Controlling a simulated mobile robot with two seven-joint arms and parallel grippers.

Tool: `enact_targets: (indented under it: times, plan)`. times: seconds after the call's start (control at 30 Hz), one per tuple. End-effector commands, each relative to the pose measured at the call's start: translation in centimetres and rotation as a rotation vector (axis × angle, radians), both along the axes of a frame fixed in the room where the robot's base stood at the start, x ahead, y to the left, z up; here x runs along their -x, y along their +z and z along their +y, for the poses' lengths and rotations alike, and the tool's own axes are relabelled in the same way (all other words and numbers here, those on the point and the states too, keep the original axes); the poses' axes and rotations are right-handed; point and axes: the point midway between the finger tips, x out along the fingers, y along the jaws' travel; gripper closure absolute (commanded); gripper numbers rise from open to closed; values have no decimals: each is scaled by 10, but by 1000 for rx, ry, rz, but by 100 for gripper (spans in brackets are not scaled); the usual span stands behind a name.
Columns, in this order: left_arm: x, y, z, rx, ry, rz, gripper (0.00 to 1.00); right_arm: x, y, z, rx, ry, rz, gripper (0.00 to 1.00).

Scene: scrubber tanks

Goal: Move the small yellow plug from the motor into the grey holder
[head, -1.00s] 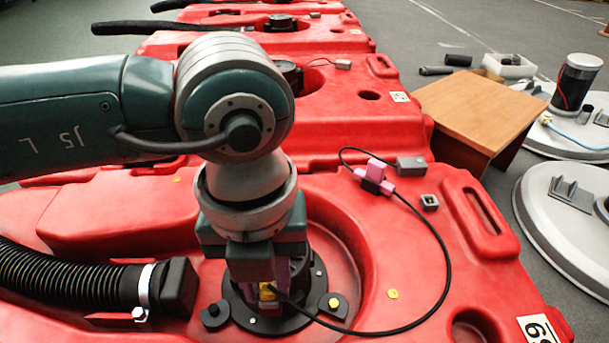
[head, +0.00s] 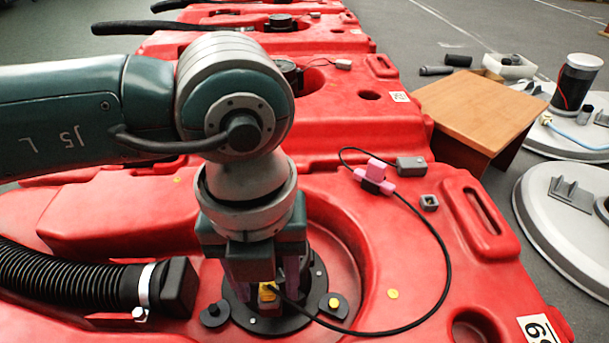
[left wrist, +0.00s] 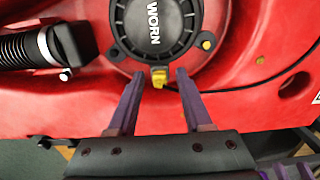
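The small yellow plug (head: 267,291) sits at the near edge of the round black motor (head: 242,318), with a black cable leading off it. In the left wrist view the plug (left wrist: 159,77) lies between the fingertips, with a gap on each side. My left gripper (head: 264,283) points down over the motor. Its purple fingers (left wrist: 157,75) are open and hold nothing. The grey holder (head: 429,202), a small box with a square opening, stands on the red tank to the right.
A ribbed black hose (head: 70,285) lies left of the motor. A wooden table (head: 475,110) stands behind at right. The red tank (head: 375,245) is mostly bare between motor and holder.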

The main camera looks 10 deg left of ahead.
Motion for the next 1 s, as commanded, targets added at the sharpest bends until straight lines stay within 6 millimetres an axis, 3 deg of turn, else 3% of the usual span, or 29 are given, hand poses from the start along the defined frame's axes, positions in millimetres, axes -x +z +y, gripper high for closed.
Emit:
enact_targets:
  times: [0.03, 0.43, 0.73, 1.0]
  plan:
    - [0, 0, 0, 0, 0, 0, 43, 0, 0, 0, 0, 0, 0, 50]
    - [0, 0, 0, 0, 0, 0, 0, 0, 0, 0, 0, 0, 0, 50]
    - [0, 7, 0, 0, 0, 0, 0, 0, 5, 0, 0, 0, 0, 50]
    - [0, 58, 0, 0, -2, -2, 0, 0, 43, 0, 0, 1, 1, 50]
